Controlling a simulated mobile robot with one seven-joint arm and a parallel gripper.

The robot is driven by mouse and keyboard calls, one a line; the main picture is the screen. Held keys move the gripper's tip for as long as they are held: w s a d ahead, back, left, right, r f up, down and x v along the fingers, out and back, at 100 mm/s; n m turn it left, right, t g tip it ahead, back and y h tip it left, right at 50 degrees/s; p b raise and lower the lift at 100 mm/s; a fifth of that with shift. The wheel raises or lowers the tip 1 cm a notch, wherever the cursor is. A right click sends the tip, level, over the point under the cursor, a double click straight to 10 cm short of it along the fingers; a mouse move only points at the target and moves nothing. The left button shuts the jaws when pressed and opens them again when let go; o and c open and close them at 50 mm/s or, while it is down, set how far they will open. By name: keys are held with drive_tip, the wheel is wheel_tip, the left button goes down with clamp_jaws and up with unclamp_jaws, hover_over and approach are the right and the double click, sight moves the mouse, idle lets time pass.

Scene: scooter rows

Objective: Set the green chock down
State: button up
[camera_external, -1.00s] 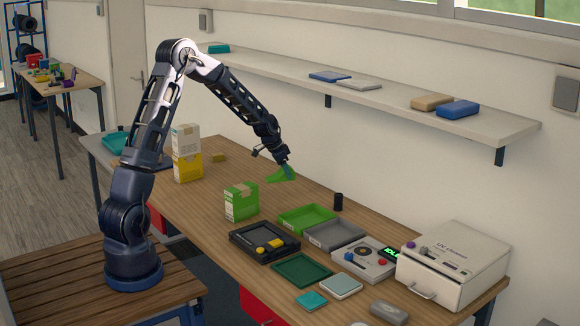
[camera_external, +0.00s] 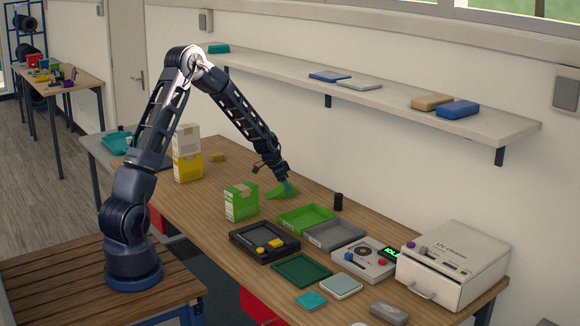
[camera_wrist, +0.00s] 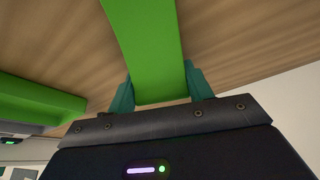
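The green chock (camera_external: 276,194) is a bright green wedge at the back middle of the wooden table, behind the green box. My gripper (camera_external: 287,184) points down over it. In the wrist view the chock (camera_wrist: 150,45) runs between the two teal fingers of my gripper (camera_wrist: 160,92), which sit against both its sides. The chock is at or very close to the tabletop; I cannot tell whether its underside touches the wood.
A green box (camera_external: 240,203) stands just in front of the chock. A bright green tray (camera_external: 305,219) lies to the right, beside a grey tray (camera_external: 334,235). A black cylinder (camera_external: 338,202) stands near the wall. Bare wood (camera_external: 225,178) lies left of the chock.

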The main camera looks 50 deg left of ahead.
sight(275, 192)
drive_tip(key=o, duration=0.4)
drive_tip(key=shift+o, duration=0.2)
drive_tip(key=shift+r, duration=0.1)
drive_tip(key=v, duration=1.1)
drive_tip(key=s+d+r, duration=0.6)
drive_tip(key=s+r, duration=0.3)
drive_tip(key=r, duration=0.1)
drive_tip(key=s+d+r+n+y, duration=0.1)
drive_tip(key=s+d+r, duration=0.25)
drive_tip(key=s, duration=0.25)
drive_tip(key=s+d+r+n, duration=0.1)
drive_tip(key=s+d+r, duration=0.1)
drive_tip(key=s+r, duration=0.3)
drive_tip(key=s+d+r+n, duration=0.1)
drive_tip(key=s+d+n, duration=0.1)
drive_tip(key=s, duration=2.3)
drive_tip(key=shift+d+r+t+y, duration=0.2)
drive_tip(key=shift+d+t+y, duration=0.15)
drive_tip(key=shift+d, duration=0.3)
